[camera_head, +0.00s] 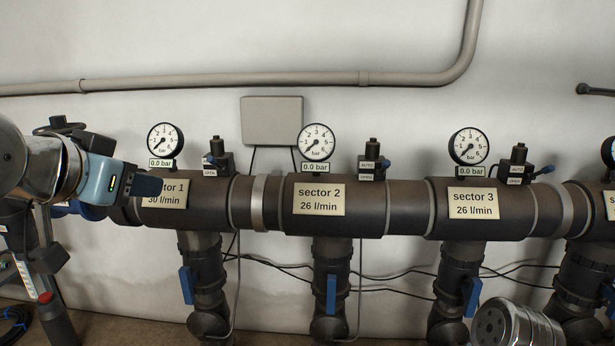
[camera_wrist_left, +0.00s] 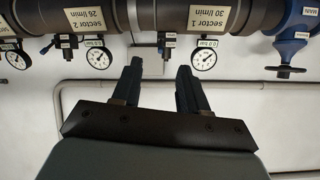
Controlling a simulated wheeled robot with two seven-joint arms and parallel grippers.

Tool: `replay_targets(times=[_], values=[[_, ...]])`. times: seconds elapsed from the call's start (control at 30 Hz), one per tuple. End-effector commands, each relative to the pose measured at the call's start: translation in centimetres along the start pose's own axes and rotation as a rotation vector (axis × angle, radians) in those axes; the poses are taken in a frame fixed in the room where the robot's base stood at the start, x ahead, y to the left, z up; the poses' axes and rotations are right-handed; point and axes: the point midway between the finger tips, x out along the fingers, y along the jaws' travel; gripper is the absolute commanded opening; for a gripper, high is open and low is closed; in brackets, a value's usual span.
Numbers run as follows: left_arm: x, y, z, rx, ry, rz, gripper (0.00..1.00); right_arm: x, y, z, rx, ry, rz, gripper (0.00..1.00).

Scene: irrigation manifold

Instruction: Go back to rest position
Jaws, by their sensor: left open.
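My left gripper (camera_head: 148,187) comes in from the left in the head view, in front of the left end of the manifold pipe. It partly covers the sector 1 label (camera_head: 172,201). In the left wrist view its two dark fingers (camera_wrist_left: 160,75) are spread apart with nothing between them. That view is upside down, with the manifold along its top and the sector 1 gauge (camera_wrist_left: 204,60) beyond the fingers. I cannot tell whether the gripper touches the pipe. A silver link of what looks like my right arm shows at the lower right of the head view; no right gripper shows.
The sector 2 pipe (camera_head: 375,208) and the sector 3 pipe (camera_head: 530,210) continue right, with gauges and valves on top. Blue-handled drops (camera_head: 331,294) hang below. A blue main valve (camera_wrist_left: 290,35) is near. A grey conduit (camera_head: 230,79) runs along the wall.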

Motion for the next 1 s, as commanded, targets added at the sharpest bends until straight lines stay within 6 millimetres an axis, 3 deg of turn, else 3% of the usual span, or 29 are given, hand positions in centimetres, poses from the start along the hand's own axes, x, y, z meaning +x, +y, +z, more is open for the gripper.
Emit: replay_targets(times=[0.37,0.57,0.67,0.77,0.9,1.0], values=[[7.1,0.9,3.1,-0.042,-0.076,0.065,0.43,0.0,0.0,-0.1,0.0,0.003,0.0,0.0],[13.3,2.2,7.0,-0.087,-0.15,0.124,0.43,0.0,0.0,-0.1,0.0,0.003,0.0,0.0],[17.2,3.4,10.0,-0.121,-0.201,0.162,0.43,0.0,0.0,-0.1,0.0,0.003,0.0,0.0],[21.8,5.3,14.8,-0.171,-0.275,0.206,0.43,0.0,0.0,-0.1,0.0,0.003,0.0,0.0],[27.9,9.2,24.5,-0.266,-0.412,0.271,0.43,0.0,0.0,-0.1,0.0,0.003,0.0,0.0],[30.5,12.5,32.3,-0.34,-0.519,0.301,0.43,0.0,0.0,-0.1,0.0,0.003,0.0,0.0]])
